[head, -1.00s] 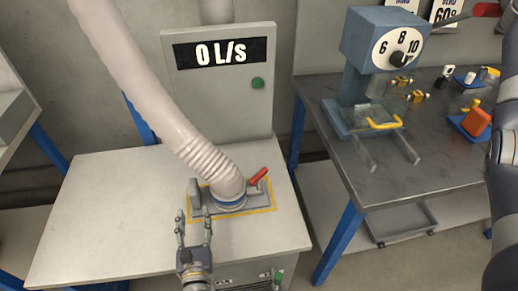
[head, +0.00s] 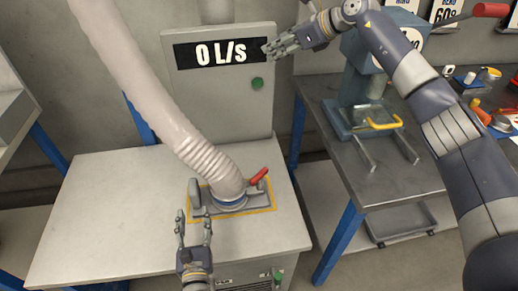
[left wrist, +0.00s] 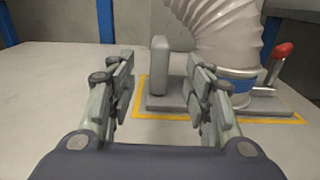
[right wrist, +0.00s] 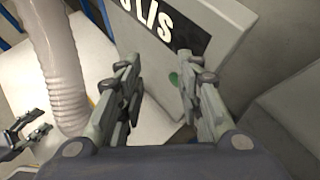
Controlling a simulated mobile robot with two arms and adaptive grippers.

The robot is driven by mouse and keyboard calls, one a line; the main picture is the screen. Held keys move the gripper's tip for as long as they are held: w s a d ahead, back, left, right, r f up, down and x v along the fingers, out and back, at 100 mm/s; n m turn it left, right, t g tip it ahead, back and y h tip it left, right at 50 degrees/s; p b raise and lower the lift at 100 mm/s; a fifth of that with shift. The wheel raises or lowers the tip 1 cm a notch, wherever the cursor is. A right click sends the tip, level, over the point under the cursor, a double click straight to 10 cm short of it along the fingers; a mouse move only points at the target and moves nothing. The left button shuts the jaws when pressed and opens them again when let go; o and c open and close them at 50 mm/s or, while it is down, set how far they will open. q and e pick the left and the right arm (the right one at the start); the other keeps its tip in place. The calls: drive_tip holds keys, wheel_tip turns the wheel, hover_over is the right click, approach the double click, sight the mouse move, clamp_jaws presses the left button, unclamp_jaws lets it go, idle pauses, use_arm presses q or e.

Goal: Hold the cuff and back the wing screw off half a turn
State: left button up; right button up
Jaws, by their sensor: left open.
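The pale ribbed hose (head: 150,92) ends in a cuff with a blue ring (head: 230,202) on a grey base plate. A grey upright tab (left wrist: 160,68) stands left of the cuff, and a red-handled lever (head: 259,175) is on its right. I cannot tell which part is the wing screw. My left gripper (head: 194,214) is open and empty in front of the plate, just short of the tab; the left wrist view shows its fingers apart (left wrist: 158,80). My right gripper (head: 270,50) is open and empty, raised by the display panel; the right wrist view shows its fingers apart (right wrist: 158,68).
A display panel reading 0 L/s (head: 222,53) with a green button (head: 257,83) stands behind the white table (head: 105,185). A metal bench (head: 345,185) at the right carries a blue dial press (head: 352,85) and small parts. The white tabletop left of the hose is clear.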

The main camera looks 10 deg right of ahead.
sight(193, 190)
use_arm(q)
drive_tip(key=shift+w, duration=0.3)
drive_tip(key=w, duration=1)
drive_tip(key=shift+w, duration=0.15)
use_arm(e)
drive_tip(key=s+a+f+n+g+h, duration=0.4)
drive_tip(key=s+f, duration=0.4)
drive_tip(key=f, duration=0.3)
drive_tip(key=s+a+f+n+g+h, duration=0.4)
drive_tip(key=s+f, duration=0.3)
drive_tip(key=f, duration=0.4)
drive_tip(key=shift+s+n, duration=0.4)
drive_tip(key=shift+n, duration=0.1)
use_arm(q)
drive_tip(key=shift+c, duration=0.6)
use_arm(e)
drive_tip(key=shift+a, duration=0.1)
